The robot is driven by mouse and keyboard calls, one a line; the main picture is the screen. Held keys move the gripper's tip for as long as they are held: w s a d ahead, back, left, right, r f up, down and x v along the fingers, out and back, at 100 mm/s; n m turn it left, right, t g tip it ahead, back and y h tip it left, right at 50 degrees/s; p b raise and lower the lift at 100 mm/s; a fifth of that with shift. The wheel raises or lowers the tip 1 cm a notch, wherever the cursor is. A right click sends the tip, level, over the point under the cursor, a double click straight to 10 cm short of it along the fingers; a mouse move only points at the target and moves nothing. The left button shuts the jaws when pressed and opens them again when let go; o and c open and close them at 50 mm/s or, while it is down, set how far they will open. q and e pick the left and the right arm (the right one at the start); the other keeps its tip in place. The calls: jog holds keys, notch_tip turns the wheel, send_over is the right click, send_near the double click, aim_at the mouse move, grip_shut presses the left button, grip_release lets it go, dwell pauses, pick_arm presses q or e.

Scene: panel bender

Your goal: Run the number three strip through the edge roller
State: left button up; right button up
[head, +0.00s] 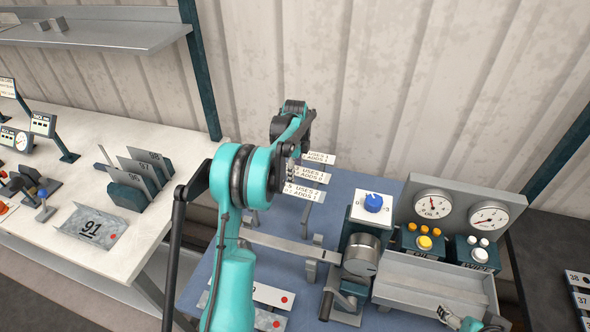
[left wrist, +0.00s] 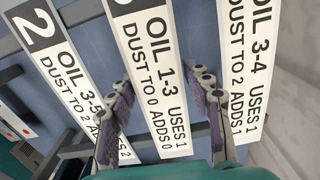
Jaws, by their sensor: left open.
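In the left wrist view, a white strip (left wrist: 158,60) printed "OIL 1-3 USES 1, DUST TO 0 ADDS 0" runs between the fingers of my open left gripper (left wrist: 164,100). Its number is mostly cut off at the top edge. Strip 2 (left wrist: 60,60) lies to its left, and an "OIL 3-4" strip (left wrist: 255,50) to its right, its number out of view. In the head view, their ends show beside my left gripper (head: 291,165), fingertips largely hidden. The roller machine (head: 361,255) stands right of the strips. My right gripper (head: 450,316) is partly cut off at the bottom edge.
Gauges (head: 433,205) and a control box with yellow buttons (head: 424,243) stand right of the roller. A blue knob (head: 374,203) tops the machine. A grey metal tray (head: 430,285) lies in front. A white table (head: 140,260) holds plates and a 91 sign.

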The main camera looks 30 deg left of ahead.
pick_arm(q)
jog(key=shift+r, duration=0.1)
jog(key=c, duration=0.8)
jog(key=shift+r+p, duration=2.45)
jog(key=shift+r, duration=1.35)
jog(key=shift+c, duration=0.3)
